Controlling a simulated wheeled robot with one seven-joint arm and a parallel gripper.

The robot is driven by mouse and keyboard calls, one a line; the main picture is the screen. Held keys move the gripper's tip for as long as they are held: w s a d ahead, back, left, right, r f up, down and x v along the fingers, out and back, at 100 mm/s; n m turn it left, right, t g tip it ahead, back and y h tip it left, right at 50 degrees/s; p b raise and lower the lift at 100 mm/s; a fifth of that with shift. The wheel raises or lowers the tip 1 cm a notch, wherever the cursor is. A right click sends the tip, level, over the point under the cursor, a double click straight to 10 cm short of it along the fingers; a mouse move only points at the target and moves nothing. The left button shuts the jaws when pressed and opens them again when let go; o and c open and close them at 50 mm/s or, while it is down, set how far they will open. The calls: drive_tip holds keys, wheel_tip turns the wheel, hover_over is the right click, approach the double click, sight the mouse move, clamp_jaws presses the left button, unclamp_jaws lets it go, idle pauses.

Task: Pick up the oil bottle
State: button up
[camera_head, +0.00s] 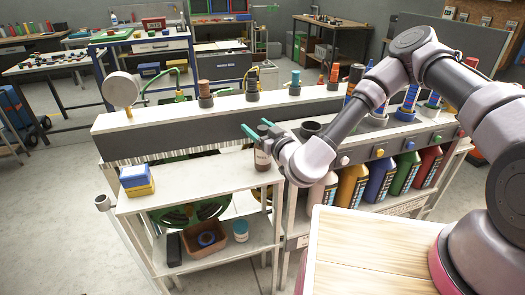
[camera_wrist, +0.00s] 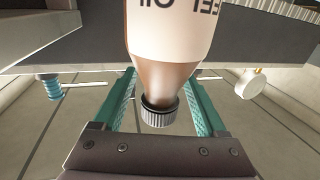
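The oil bottle (camera_head: 262,159) is small and brown with a pale label. It stands upright on the white top shelf, in front of the grey panel, partly hidden by my gripper. In the wrist view the oil bottle (camera_wrist: 165,40) appears inverted, with upside-down lettering that includes "OIL" and a ribbed grey cap (camera_wrist: 159,117). My gripper (camera_head: 260,129) has teal fingers and is at the height of the bottle's upper end. In the wrist view the gripper (camera_wrist: 160,95) is open, with one finger on each side of the cap and neck and gaps visible between.
Blue and yellow sponges or blocks (camera_head: 137,180) lie at the shelf's left end. The long grey panel (camera_head: 190,143) rises behind the bottle. Large coloured bottles (camera_head: 351,187) stand to the right. A wooden top (camera_head: 370,250) is in the right foreground. The shelf between blocks and bottle is clear.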

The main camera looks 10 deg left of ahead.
clamp_jaws()
idle(1.2)
